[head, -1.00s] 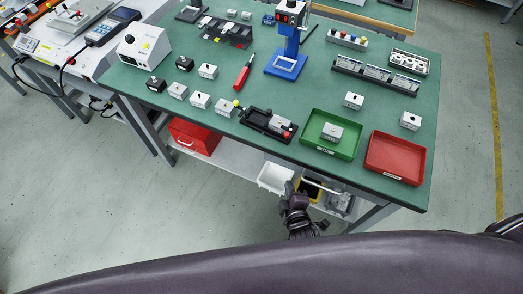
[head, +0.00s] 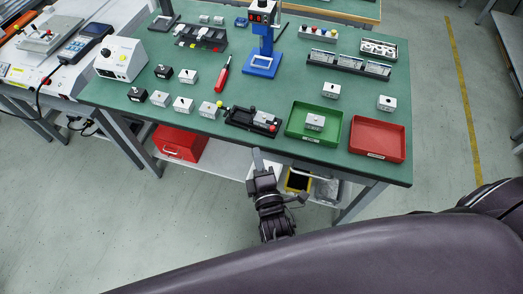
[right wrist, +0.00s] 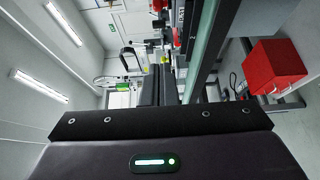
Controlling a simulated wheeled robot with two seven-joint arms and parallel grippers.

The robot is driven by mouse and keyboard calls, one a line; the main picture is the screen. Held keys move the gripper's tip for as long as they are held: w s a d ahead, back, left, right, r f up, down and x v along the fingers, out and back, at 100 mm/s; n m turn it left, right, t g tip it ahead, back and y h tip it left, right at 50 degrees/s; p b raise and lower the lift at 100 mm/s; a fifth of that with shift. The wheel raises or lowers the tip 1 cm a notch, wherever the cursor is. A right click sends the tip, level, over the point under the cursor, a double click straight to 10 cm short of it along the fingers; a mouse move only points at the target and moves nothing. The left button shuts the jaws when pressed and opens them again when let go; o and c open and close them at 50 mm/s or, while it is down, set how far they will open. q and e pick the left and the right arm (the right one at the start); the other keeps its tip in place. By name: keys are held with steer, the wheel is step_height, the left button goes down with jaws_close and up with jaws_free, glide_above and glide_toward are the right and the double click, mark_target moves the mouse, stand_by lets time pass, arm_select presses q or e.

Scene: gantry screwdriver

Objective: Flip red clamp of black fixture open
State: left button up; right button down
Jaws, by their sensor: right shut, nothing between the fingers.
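The black fixture (head: 240,118) lies near the front edge of the green table in the head view. A grey block (head: 264,117) sits at its right end, with the red clamp's round tip (head: 271,128) beside it. A yellow-green ball (head: 219,104) is at the fixture's left end. Whether the clamp is open or shut is too small to tell. My right gripper (head: 257,156) is shut and empty, in front of the table edge just below the fixture and apart from it. Its dark fingers (right wrist: 158,88) show in the right wrist view. My left gripper is not in view.
A green tray (head: 291,127) and a red tray (head: 400,150) stand right of the fixture. A blue press stand (head: 262,65) is at the back. A red box (head: 182,140) is below.

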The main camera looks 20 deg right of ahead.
steer(key=w+d, duration=0.1)
steer(key=w, duration=0.1)
steer(key=w+d+p, duration=0.1)
steer(key=w, duration=0.1)
steer(key=w+d+p, duration=0.1)
steer(key=w+d, duration=0.1)
steer(key=shift+w+d, duration=0.1)
steer(key=shift+w, duration=0.2)
